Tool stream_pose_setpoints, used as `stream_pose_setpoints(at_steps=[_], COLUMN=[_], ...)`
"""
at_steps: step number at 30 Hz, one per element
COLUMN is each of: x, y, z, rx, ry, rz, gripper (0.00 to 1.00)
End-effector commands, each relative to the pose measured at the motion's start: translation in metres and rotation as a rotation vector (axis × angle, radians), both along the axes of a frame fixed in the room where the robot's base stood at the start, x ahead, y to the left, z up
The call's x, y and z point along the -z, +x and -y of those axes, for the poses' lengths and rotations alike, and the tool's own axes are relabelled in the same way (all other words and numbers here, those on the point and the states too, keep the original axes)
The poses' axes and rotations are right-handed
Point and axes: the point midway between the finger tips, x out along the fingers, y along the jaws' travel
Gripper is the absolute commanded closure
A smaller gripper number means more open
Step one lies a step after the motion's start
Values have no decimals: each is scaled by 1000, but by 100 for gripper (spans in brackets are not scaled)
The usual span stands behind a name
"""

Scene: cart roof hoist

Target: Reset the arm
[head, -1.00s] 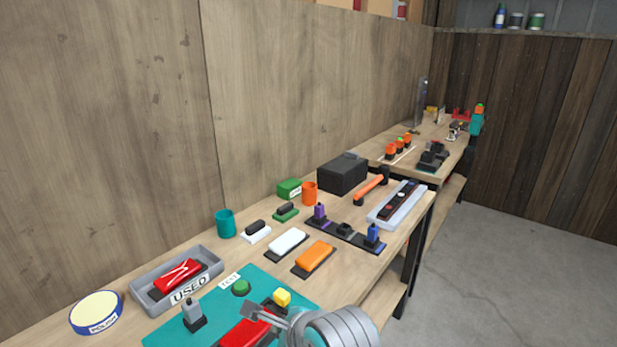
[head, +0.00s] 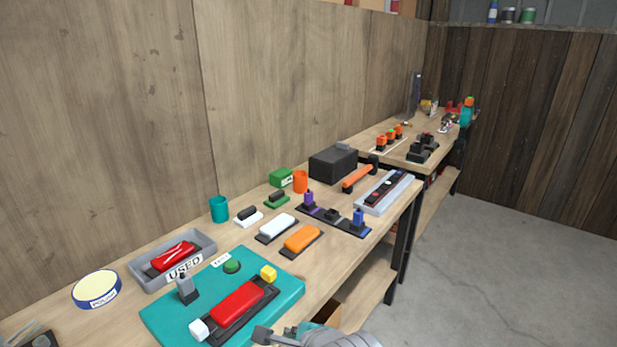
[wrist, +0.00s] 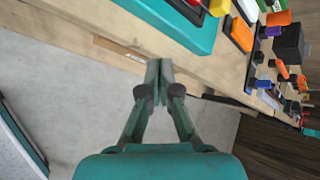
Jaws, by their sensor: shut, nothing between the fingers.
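My gripper shows in the wrist view (wrist: 158,75) with its two fingers together and nothing between them. It hangs in front of the bench's front edge, over the grey floor. In the head view only a small part of my gripper and arm shows at the bottom, by the near corner of the teal board (head: 285,292). On that board lies a red block in a black holder (head: 237,302), with a yellow cube (head: 268,273) and a white cube (head: 199,330) at its ends. A green button (head: 232,266) and a grey switch (head: 185,290) also sit on the board.
A grey tray marked USED (head: 205,243) holds a red block. A POLISH tin (head: 97,288) stands left. White (head: 277,228) and orange (head: 302,240) blocks, cups and a black box (head: 333,163) stand farther along the bench. The floor at right (head: 480,270) is clear.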

Motion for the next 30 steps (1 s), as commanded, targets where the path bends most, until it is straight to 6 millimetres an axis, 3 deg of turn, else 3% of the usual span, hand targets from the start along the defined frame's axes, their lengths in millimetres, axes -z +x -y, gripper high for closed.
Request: stream_pose_setpoints(at_steps=[8,14,21,30], x=[48,93,134,161], y=[-16,-44,-90,-161], z=[27,60,101,146], rx=[-67,-142,-231,-342], ry=[-105,-249,-454,-747], rz=[99,223,365,516], gripper=[100,100,100,100])
